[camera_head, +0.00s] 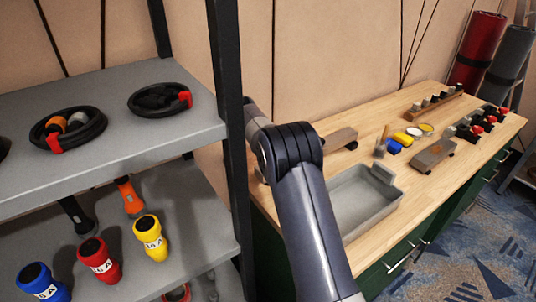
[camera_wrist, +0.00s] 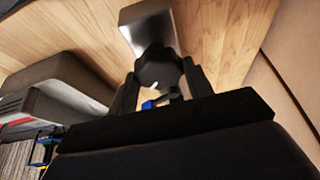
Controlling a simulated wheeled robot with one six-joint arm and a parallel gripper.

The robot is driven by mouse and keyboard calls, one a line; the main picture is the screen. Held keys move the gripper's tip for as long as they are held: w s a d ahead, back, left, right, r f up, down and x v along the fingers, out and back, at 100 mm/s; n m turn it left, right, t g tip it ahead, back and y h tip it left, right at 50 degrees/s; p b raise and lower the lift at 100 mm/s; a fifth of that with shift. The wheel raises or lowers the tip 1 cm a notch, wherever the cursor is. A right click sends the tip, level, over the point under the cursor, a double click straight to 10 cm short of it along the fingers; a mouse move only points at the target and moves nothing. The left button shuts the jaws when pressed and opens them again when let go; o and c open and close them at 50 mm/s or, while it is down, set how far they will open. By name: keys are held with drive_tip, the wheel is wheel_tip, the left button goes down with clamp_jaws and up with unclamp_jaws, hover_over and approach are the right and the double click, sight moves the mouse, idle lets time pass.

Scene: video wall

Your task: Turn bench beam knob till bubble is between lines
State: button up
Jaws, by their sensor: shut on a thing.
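In the wrist view my gripper (camera_wrist: 159,82) has its two dark fingers on either side of a black lobed knob (camera_wrist: 160,66), closed on it. The knob sits at the end of a grey metallic beam (camera_wrist: 148,22) above the wooden bench. A small white mark shows on the knob's lower edge. In the head view my arm hides the gripper and the gripped knob. A brownish-grey beam (camera_head: 341,139) with a dark foot or knob at its right end shows behind my arm; I cannot tell whether it is the same one. No bubble or lines can be made out.
A grey tray (camera_head: 393,202) stands on the bench (camera_head: 437,198) right of my arm. Another grey block (camera_head: 433,154), blue and yellow pieces (camera_head: 403,139) and dark-and-red items (camera_head: 477,127) lie farther right. A shelf (camera_head: 150,88) with coiled cables stands close on the left.

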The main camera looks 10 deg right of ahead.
drive_tip(key=shift+a+f+m+g+p, duration=0.15)
drive_tip(key=shift+m+g+p, duration=0.3)
drive_tip(key=shift+m, duration=0.65)
drive_tip(key=o, duration=1)
drive_tip(key=shift+c, duration=0.2)
wheel_tip(320, 180, up, 10)
